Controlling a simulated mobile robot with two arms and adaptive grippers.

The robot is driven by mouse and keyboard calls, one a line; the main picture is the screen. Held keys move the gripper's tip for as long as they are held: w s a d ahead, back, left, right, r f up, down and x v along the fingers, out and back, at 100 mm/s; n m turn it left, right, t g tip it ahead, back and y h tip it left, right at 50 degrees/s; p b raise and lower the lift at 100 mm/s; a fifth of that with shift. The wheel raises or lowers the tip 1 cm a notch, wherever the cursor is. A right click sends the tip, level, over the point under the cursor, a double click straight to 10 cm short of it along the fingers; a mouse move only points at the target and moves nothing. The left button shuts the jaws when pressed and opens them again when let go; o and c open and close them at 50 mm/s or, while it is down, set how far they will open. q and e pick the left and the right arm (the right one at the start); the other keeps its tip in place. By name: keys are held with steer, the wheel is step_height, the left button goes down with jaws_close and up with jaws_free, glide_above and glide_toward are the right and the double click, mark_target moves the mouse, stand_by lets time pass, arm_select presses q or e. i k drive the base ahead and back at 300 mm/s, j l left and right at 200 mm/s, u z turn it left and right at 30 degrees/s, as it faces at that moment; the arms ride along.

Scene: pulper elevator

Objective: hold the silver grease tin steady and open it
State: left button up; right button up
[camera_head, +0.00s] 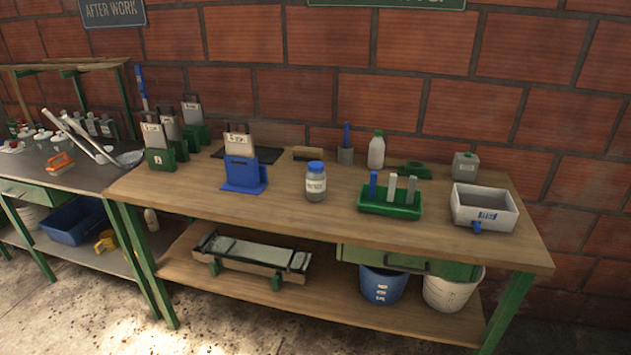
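No tin is clearly marked as grease in this view. Neither of my grippers is in view.
A blue-lidded jar (315,182), a green tray (390,204) with upright bars, a white bin (484,208), a white bottle (376,150) and a blue holder (243,174) stand on the bench. Buckets (382,286) sit below. The bench's front edge is mostly clear.

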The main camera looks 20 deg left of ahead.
mark_target(316, 183)
steer(key=i+j+z, duration=0.1)
steer(key=j+z, duration=0.25)
steer(key=i+j+z, duration=0.1)
steer(key=j+z, duration=0.55)
steer(key=i, duration=0.05)
